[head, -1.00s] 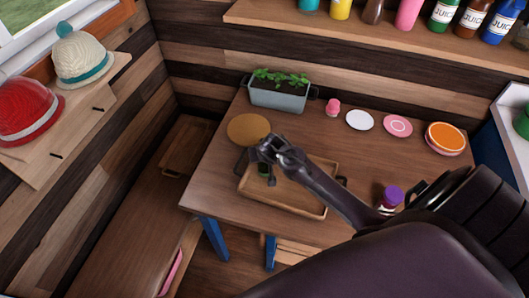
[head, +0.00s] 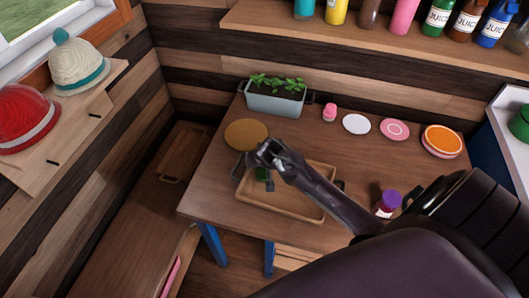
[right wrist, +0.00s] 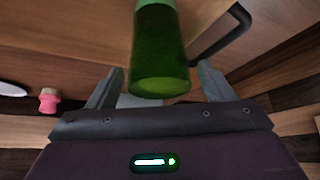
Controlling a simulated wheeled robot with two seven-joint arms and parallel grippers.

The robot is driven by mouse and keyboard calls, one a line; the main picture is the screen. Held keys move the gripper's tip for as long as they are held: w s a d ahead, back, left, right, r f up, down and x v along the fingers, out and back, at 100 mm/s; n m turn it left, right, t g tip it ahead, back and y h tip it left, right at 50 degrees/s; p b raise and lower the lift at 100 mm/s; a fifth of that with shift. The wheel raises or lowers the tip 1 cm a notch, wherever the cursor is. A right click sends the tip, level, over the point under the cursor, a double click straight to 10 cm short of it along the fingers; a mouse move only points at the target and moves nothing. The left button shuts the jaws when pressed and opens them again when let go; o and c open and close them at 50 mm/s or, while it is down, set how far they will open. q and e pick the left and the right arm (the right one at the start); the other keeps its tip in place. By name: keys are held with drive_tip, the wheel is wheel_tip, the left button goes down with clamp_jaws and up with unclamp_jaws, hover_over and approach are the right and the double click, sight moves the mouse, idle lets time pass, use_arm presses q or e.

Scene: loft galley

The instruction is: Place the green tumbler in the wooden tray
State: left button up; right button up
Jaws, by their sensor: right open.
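The green tumbler (right wrist: 158,50) shows large in the right wrist view, between the spread fingers of my right gripper (right wrist: 157,88), with a gap on each side. In the head view only a small green part of the tumbler (head: 262,174) shows below my right gripper (head: 256,170), over the left part of the wooden tray (head: 285,206). The gripper hides most of it, and I cannot tell whether it touches the tray floor. The tray lies on the table and has dark handles. My left gripper is out of view.
A round cork-coloured mat (head: 246,134) lies just behind the tray. A planter (head: 275,98), a pink shaker-like item (head: 329,112), a white disc (head: 356,124), a pink plate (head: 394,129) and an orange-topped stack (head: 442,140) line the back. A purple-capped bottle (head: 388,202) stands right of the tray.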

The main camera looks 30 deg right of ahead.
drive_tip(key=v, duration=1)
drive_tip(key=shift+s+r+b, duration=0.2)
drive_tip(key=shift+r+b, duration=0.1)
drive_tip(key=shift+a+f, duration=0.1)
drive_tip(key=shift+a, duration=0.05)
